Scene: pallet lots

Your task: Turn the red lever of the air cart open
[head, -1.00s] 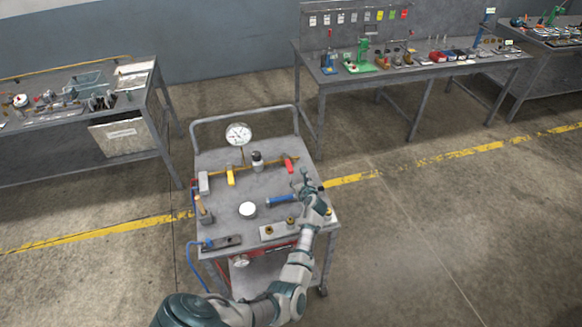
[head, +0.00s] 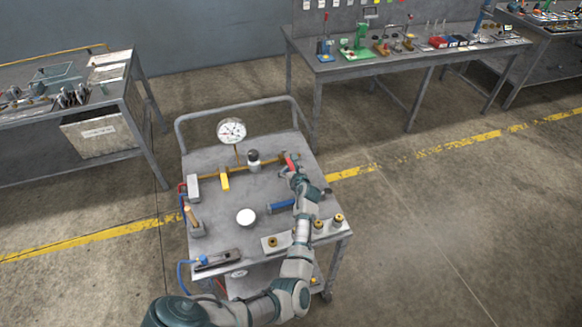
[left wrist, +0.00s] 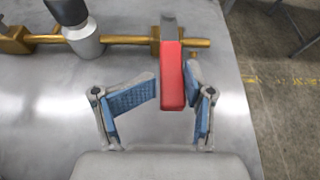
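The air cart (head: 215,160) is a grey metal trolley in the middle of the head view. A brass pipe (head: 207,178) runs across its top. The red lever (head: 290,160) is at the pipe's right end. In the left wrist view the red lever (left wrist: 171,80) sticks out from the pipe toward me, square to it. My left gripper (head: 295,174) is at the lever, partly hiding it. My right gripper is in no view.
The cart also holds a yellow lever (head: 224,180), a dial gauge (head: 231,131), a grey fitting on the pipe (head: 254,161), a blue-handled part (head: 281,206) and a plate with brass fittings (head: 270,246). Workbenches stand behind; floor right of the cart is clear.

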